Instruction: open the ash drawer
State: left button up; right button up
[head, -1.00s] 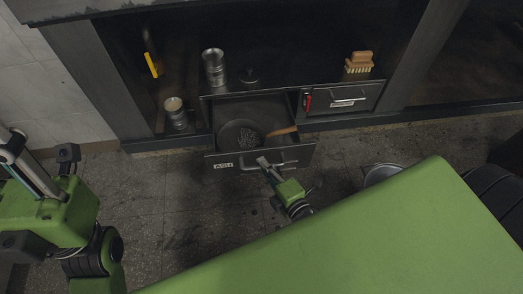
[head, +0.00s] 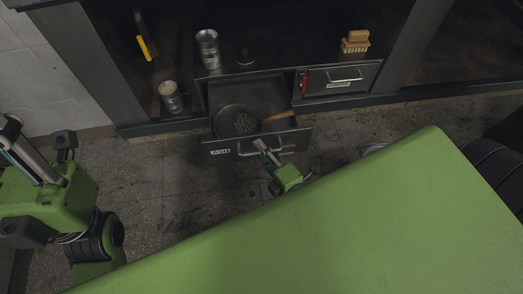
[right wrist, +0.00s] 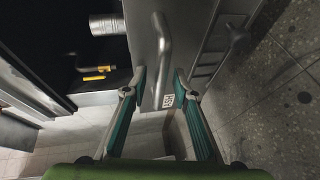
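The ash drawer is pulled out of the cabinet; its dark front (head: 222,151) carries an ASH label. Inside is a dark round pan (head: 227,109) with small dark lumps and a wooden handle. The drawer's bar handle (head: 283,148) also shows in the right wrist view (right wrist: 163,45). My right gripper (head: 262,146) is at this handle. In the right wrist view its teal fingers (right wrist: 159,75) are apart, one on each side of the bar, with gaps visible. My left arm's end (head: 45,200) is at the left edge; its finger state is unclear.
My green body covers the lower right. Floor left of the drawer is clear.

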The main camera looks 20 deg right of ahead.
jog(key=v, duration=1.2)
